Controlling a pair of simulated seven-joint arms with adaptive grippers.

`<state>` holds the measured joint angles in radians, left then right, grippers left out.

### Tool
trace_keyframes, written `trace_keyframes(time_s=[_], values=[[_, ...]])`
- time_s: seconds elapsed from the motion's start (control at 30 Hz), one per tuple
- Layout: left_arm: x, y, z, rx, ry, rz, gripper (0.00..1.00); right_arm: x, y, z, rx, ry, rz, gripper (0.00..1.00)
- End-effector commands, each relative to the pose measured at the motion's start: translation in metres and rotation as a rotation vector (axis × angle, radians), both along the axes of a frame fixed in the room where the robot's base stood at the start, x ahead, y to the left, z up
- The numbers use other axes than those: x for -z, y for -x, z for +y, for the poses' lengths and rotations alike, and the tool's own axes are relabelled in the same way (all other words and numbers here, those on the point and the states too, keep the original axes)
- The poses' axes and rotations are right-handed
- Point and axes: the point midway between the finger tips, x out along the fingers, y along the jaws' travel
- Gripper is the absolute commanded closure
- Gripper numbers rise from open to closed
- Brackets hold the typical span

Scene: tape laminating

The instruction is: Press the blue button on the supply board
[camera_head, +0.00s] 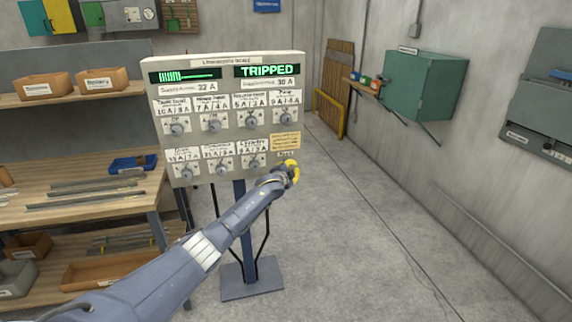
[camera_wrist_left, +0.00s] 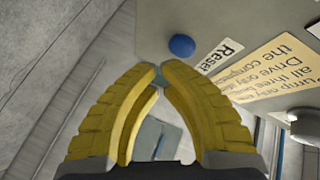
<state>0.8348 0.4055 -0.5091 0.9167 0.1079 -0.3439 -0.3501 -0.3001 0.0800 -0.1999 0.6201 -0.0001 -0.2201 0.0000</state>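The supply board (camera_head: 222,141) is a pale grey panel on a blue post, with a lit "TRIPPED" display (camera_head: 268,70) and two rows of knobs. In the left wrist view, the blue button (camera_wrist_left: 181,46) sits on the board's face (camera_wrist_left: 230,20) beside a "Reset" label (camera_wrist_left: 216,57). In the head view the button is hidden behind my left gripper (camera_head: 291,170), at the board's lower right corner. In the left wrist view, my left gripper's yellow fingers (camera_wrist_left: 157,72) meet at their tips, with no object seen held. The tips appear just short of the button; contact cannot be confirmed.
A wooden workbench (camera_head: 85,178) with metal bars and a blue bin (camera_head: 133,163) stands left of the board. A green cabinet (camera_head: 425,85) hangs on the right wall. The floor (camera_head: 370,250) right of the board is clear.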

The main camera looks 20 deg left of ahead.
Motion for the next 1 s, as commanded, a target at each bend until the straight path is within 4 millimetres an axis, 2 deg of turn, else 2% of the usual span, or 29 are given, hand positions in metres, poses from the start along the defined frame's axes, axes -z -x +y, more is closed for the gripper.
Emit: trace_keyframes(time_s=[1.0], values=[[-0.0001, -0.0068, 0.0051, 0.000, 0.000, 0.000, 1.00, 0.0000, 0.0000, 0.0000, 0.000, 0.000, 0.000, 0.56]])
